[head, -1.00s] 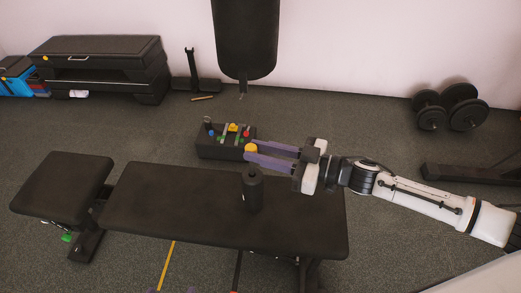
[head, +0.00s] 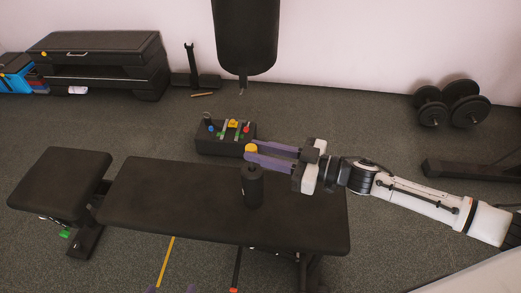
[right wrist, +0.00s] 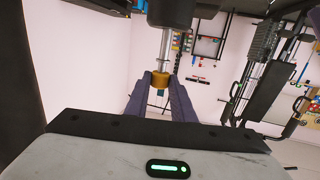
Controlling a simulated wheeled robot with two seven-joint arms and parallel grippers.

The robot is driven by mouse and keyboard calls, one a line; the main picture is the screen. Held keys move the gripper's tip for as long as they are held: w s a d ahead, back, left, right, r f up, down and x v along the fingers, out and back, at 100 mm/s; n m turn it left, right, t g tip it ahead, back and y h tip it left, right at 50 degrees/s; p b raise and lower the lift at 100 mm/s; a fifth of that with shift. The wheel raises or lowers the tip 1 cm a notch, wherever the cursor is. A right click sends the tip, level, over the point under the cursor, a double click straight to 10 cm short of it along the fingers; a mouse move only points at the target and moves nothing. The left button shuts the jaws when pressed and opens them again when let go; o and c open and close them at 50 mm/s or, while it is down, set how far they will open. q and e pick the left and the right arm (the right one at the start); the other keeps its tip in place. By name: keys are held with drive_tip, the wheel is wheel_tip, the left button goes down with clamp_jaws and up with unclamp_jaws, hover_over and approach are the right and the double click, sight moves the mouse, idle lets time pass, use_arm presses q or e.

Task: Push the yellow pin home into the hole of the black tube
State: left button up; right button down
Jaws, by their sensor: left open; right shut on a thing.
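The black tube (head: 252,188) stands upright on the black bench in the head view. The yellow pin (head: 251,148) shows as a yellow top directly above the tube's upper end. My right gripper (head: 249,154) is shut on the pin, its purple fingers reaching in from the right. The near finger hides the pin's lower part, so I cannot tell whether it enters the hole. In the right wrist view the pin (right wrist: 160,79) sits between the two fingertips. My left gripper (head: 171,290) shows only as two purple fingertips, spread apart and empty, at the bottom edge.
The long bench (head: 180,205) has clear room left and right of the tube. A dark box (head: 213,145) with several small coloured items stands on the floor behind it. A punching bag (head: 246,35) hangs beyond. Dumbbells (head: 465,107) lie at the right.

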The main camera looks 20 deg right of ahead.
sight(260, 172)
use_arm(q)
drive_tip(key=shift+f+b, duration=0.8)
drive_tip(key=shift+f, duration=0.05)
use_arm(e)
drive_tip(key=shift+f, duration=1.45)
use_arm(q)
drive_tip(key=shift+f+b, duration=0.25)
drive_tip(key=shift+b, duration=0.2)
use_arm(e)
drive_tip(key=shift+f, duration=0.6)
drive_tip(key=c, duration=1.4)
unclamp_jaws()
drive_tip(key=shift+r, duration=0.1)
drive_tip(key=shift+c, duration=0.2)
use_arm(q)
drive_tip(key=shift+r, duration=0.1)
drive_tip(key=shift+w+r, duration=0.1)
drive_tip(key=shift+d+r+p, duration=0.1)
drive_tip(key=shift+r+p, duration=0.55)
drive_tip(key=shift+p, duration=0.1)
use_arm(e)
drive_tip(key=f+v, duration=0.1)
drive_tip(key=v, duration=0.9)
drive_tip(key=shift+d+r, duration=0.15)
drive_tip(key=shift+r, duration=0.35)
use_arm(q)
drive_tip(key=shift+r, duration=0.1)
use_arm(e)
drive_tip(key=shift+s, duration=0.1)
